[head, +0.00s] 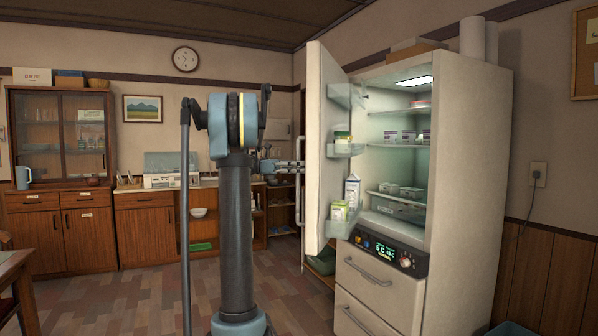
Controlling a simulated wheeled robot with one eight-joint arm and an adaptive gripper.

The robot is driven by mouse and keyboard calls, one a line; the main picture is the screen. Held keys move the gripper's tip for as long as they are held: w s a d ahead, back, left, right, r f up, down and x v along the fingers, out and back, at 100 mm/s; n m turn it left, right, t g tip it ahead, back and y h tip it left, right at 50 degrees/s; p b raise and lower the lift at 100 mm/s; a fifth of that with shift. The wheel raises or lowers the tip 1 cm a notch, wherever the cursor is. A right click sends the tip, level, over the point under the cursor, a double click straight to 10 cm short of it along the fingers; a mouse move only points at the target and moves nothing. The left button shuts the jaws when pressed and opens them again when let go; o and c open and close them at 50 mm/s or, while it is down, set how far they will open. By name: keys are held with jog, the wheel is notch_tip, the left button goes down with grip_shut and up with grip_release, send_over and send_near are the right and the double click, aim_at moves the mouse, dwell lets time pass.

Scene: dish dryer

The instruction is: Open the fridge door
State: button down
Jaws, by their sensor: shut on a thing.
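The cream fridge (470,150) stands at the right, with its lit shelves and control panel showing. Its upper door (318,120) is swung wide open to the left, and the door shelves hold a milk carton, a green-and-white box and a jar. The long vertical door handle (299,195) is on the door's outer face. My gripper (298,163) reaches in from the left and is shut on this handle, around its middle. The fingertips are small in view and partly hidden by the handle and door.
Two closed drawers (375,290) sit below the fridge opening. Wooden cabinets and a counter (150,205) line the back wall. A table edge (15,262) shows at the far left. The tiled floor (140,295) at the left is clear.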

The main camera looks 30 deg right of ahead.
jog(key=shift+w+a, duration=0.15)
jog(key=shift+a, duration=0.05)
jog(key=c, duration=1.8)
grip_release()
jog(key=shift+a, duration=0.1)
jog(key=shift+c, duration=0.2)
jog(key=v, duration=0.7)
jog(key=shift+w, duration=0.2)
jog(key=shift+f, duration=0.1)
jog(key=shift+c, duration=0.4)
